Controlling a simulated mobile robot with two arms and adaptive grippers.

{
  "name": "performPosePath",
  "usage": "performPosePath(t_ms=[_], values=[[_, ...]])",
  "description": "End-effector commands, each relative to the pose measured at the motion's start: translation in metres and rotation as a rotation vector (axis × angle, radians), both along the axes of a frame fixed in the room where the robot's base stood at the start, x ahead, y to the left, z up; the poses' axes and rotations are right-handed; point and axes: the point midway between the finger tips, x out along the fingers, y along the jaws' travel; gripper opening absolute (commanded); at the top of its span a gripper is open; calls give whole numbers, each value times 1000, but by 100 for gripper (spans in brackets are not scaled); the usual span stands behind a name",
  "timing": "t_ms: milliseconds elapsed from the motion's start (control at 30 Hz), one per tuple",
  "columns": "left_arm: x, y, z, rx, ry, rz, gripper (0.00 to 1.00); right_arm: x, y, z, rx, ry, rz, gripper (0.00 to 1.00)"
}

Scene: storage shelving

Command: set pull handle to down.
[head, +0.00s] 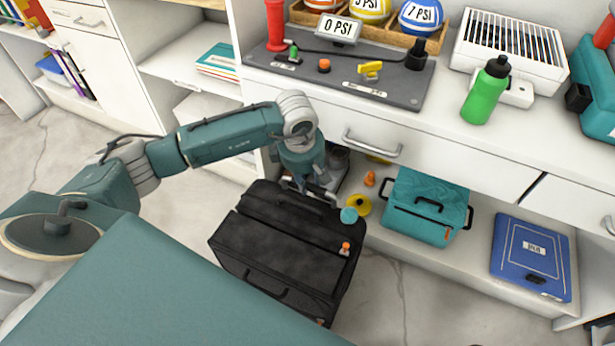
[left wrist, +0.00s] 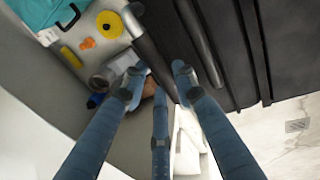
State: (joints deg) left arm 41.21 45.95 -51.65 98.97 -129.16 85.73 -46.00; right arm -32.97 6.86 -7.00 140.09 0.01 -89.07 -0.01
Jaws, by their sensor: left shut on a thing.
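A black suitcase (head: 265,250) stands on the floor in front of the shelving. It fills the right side of the left wrist view (left wrist: 285,60). Its pull handle shows in the left wrist view as a dark grey bar (left wrist: 152,58) beside the case, passing between my fingers. My left gripper (head: 312,188) is at the far edge of the suitcase, and in the left wrist view its fingers (left wrist: 160,82) are shut on this bar. The gripper hides much of the handle in the head view, so its height is hard to tell. My right gripper is not in view.
The lower shelf behind the suitcase holds a teal cooler bag (head: 428,207), a yellow disc (head: 358,205) and a blue case (head: 531,257). A drawer with a metal handle (head: 372,146) is above. The counter holds a grey control panel (head: 345,75) and a green bottle (head: 486,92).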

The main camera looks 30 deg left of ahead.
Motion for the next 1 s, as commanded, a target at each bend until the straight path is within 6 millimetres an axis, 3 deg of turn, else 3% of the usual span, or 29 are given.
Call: performPosePath(t_ms=[367,400,500,833,1000], values=[[-1,0,-6,0,3,0,0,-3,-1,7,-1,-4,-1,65],[-1,0,-6,0,4,0,32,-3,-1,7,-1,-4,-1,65],[-1,0,-6,0,4,0,47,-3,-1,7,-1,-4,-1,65],[0,0,-1,-1,0,0,47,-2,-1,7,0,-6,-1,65],[-4,0,21,0,-4,0,47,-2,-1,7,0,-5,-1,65]])
